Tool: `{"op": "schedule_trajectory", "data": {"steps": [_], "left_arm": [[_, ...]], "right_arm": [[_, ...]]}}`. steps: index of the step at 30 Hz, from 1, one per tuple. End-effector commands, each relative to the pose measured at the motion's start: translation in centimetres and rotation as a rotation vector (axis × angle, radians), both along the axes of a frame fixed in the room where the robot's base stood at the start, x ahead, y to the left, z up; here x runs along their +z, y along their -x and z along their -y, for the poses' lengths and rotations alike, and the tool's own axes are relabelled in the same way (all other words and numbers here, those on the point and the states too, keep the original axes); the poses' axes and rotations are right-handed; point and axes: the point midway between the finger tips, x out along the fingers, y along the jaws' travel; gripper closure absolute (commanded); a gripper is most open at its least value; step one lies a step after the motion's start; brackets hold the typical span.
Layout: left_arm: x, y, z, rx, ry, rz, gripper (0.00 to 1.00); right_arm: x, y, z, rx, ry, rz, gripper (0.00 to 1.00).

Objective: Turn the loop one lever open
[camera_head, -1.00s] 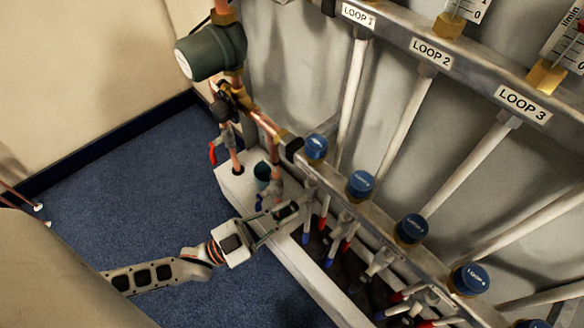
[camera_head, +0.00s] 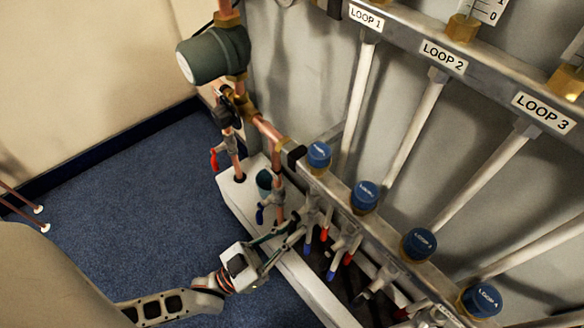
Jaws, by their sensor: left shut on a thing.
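The manifold's loop one branch sits under the first blue cap (camera_head: 319,155), at the left end of the lower metal bar. Small grey valves (camera_head: 311,213) with red and blue lever tips (camera_head: 323,234) hang below it. My left gripper (camera_head: 287,234) comes in from the lower left and is shut on a lever at this left end, taken to be the loop one lever. The fingers largely hide it, so its exact angle cannot be told. My right gripper is out of view.
A copper pipe (camera_head: 266,130) with a dark green pump (camera_head: 213,55) and a red-handled valve (camera_head: 214,158) stands left of the manifold. A blue-handled valve (camera_head: 262,212) is close to my gripper. Several levers crowd to the right. Blue carpet (camera_head: 120,200) is clear at left.

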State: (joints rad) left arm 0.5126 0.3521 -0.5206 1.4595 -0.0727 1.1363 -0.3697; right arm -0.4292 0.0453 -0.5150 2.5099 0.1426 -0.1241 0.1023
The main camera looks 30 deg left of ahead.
Motion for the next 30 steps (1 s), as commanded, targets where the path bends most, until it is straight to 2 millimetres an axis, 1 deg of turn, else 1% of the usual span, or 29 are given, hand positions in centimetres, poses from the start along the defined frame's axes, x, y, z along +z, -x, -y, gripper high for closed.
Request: {"op": "schedule_trajectory", "data": {"steps": [5, 6, 7, 8, 20, 23, 26, 30], "left_arm": [[-0.1, 0.1, 0.1, -0.002, 0.005, -0.003, 1.0], [-0.1, 0.1, 0.1, -0.002, 0.005, -0.003, 0.83], [-0.1, 0.1, 0.1, -0.002, 0.005, -0.003, 0.75], [-0.1, 0.1, 0.1, -0.002, 0.005, -0.003, 0.7], [0.3, 0.0, 0.1, -0.001, 0.002, 0.0, 0.7], [1.1, 0.1, 0.1, -0.001, 0.003, 0.001, 0.7], [2.4, 0.1, 0.0, 0.0, 0.002, 0.001, 0.7], [4.9, 0.1, 0.0, -0.001, 0.004, 0.001, 0.7]], "right_arm": [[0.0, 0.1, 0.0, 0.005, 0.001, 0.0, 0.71], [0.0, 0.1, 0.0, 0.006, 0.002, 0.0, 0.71], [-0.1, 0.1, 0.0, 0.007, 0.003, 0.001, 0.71], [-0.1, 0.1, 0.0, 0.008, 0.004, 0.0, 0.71], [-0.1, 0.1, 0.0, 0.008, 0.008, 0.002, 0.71], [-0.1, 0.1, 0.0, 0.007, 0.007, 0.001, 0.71], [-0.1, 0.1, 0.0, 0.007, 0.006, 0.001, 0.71], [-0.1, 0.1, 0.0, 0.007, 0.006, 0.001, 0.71]]}}
